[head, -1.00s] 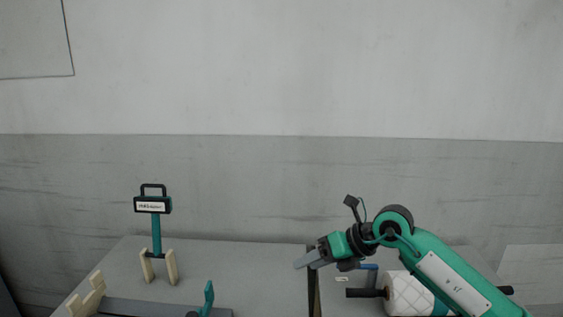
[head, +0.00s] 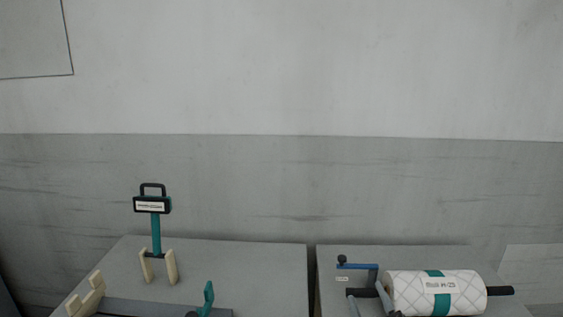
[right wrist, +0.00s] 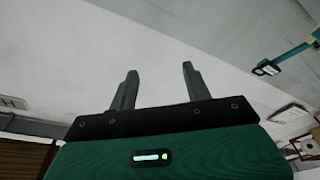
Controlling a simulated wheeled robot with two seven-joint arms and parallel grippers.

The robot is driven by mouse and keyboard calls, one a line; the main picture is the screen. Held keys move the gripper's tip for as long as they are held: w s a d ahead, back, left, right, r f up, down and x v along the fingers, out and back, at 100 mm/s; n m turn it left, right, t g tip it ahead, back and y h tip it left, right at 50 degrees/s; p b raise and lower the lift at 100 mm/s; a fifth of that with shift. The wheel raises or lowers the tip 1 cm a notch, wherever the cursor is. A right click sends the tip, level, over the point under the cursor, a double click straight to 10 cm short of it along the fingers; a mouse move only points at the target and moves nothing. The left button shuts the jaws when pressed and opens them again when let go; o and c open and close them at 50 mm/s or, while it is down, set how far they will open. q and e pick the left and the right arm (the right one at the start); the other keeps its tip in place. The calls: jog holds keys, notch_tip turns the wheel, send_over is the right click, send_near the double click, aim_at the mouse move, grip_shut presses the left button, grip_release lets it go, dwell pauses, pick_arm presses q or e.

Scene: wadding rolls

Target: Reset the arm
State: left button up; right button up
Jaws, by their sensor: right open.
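My right gripper (head: 367,292) shows only as two grey fingertips at the bottom edge of the head view, in front of the left end of the wadding roll. In the right wrist view its two fingers (right wrist: 160,70) are spread apart with nothing between them. The white quilted wadding roll (head: 465,292) has a teal band and a black rod through it, and lies at the right table. My left gripper is not in view.
Two grey tables (head: 250,270) (head: 430,257) stand side by side with a narrow gap. The left one bears a teal post with a black-framed sign (head: 152,205) and cream brackets (head: 88,297). A wall is behind.

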jog(key=s+d+f+m+g+h, duration=0.3)
jog(key=s+d+f+m+g, duration=0.15)
jog(key=f, duration=0.55)
jog(key=s+f+m+g, duration=0.1)
jog(key=s+f+g, duration=0.3)
jog(key=s, duration=0.4)
jog(key=s+f+g+y, duration=0.1)
jog(key=s+f+g, duration=0.35)
jog(key=s, duration=0.35)
jog(key=s+f+m+g, duration=0.1)
jog(key=s+f+g, duration=0.2)
jog(key=s+f, duration=0.35)
notch_tip(320, 180, down, 29)
jog(key=s+g, duration=0.1)
jog(key=s+d+f, duration=0.2)
jog(key=s+f, duration=0.7)
jog(key=f, duration=0.1)
jog(key=s+d+f+g, duration=0.1)
jog(key=s+f, duration=0.9)
jog(key=shift+s+d+f+n+g, duration=0.2)
jog(key=shift+s+d+n+g, duration=0.1)
jog(key=shift+d+n, duration=0.1)
